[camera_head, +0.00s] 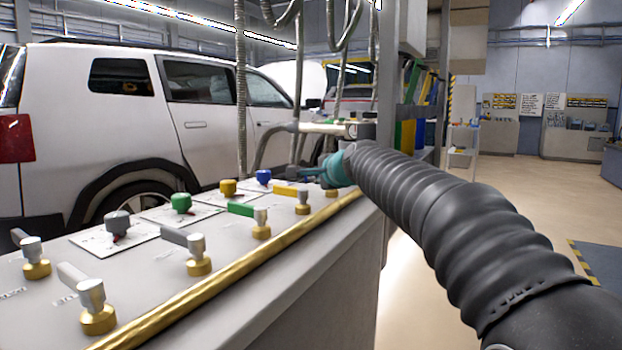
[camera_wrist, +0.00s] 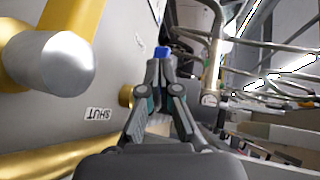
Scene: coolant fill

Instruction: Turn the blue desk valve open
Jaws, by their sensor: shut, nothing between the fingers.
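My gripper (camera_head: 312,173) is at the far end of the desk's lever row in the head view. In the wrist view my gripper (camera_wrist: 162,66) is shut, with its fingertips together. A small blue piece (camera_wrist: 161,52) shows right at the fingertips; I cannot tell whether it touches them or is the valve's lever. A brass fitting (camera_wrist: 125,95) is beside the fingers, partly hidden. A blue knob (camera_head: 263,177) stands on the panel in the head view, left of the gripper. The blue valve's lever is not clear in the head view.
A yellow lever (camera_head: 285,190), a green lever (camera_head: 241,209) and grey levers stand along the desk's front. A yellow lever with a silver post (camera_wrist: 52,62) is close at left in the wrist view. A brass rail (camera_head: 230,270) edges the desk. Hoses hang behind.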

